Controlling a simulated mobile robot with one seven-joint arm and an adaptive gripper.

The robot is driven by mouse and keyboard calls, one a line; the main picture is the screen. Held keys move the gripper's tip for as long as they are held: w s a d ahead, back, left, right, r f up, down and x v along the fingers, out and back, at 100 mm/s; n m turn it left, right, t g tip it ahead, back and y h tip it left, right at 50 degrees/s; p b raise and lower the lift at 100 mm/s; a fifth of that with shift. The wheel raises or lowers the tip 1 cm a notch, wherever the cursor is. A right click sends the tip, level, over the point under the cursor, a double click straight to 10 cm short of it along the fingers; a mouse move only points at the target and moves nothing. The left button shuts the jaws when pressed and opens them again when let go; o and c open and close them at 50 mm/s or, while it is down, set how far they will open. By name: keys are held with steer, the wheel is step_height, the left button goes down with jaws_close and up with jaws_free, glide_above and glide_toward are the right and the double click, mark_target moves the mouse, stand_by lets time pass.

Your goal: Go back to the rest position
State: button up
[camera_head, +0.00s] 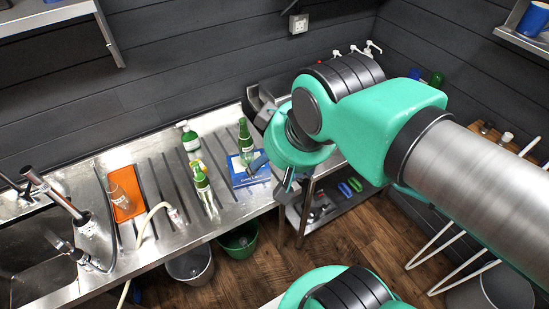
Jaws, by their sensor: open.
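My gripper (275,176) is in the middle of the view, above the right end of the steel counter (228,208), at the end of my green and grey arm. It is open and partly hidden by my wrist, and I see nothing between its fingers. A green bottle (245,142) stands upright at the blue box or mat (240,178), just left of my gripper and apart from it as far as I can tell.
An orange mat (126,190) with a clear glass (118,196) lies near the tap and sink (40,275). Grey (190,266) and green (238,240) buckets stand below. A low shelf (335,205) is at right.

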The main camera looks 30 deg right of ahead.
steer(key=shift+f, duration=0.1)
step_height(320, 180, down, 3)
steer(key=b, duration=0.3)
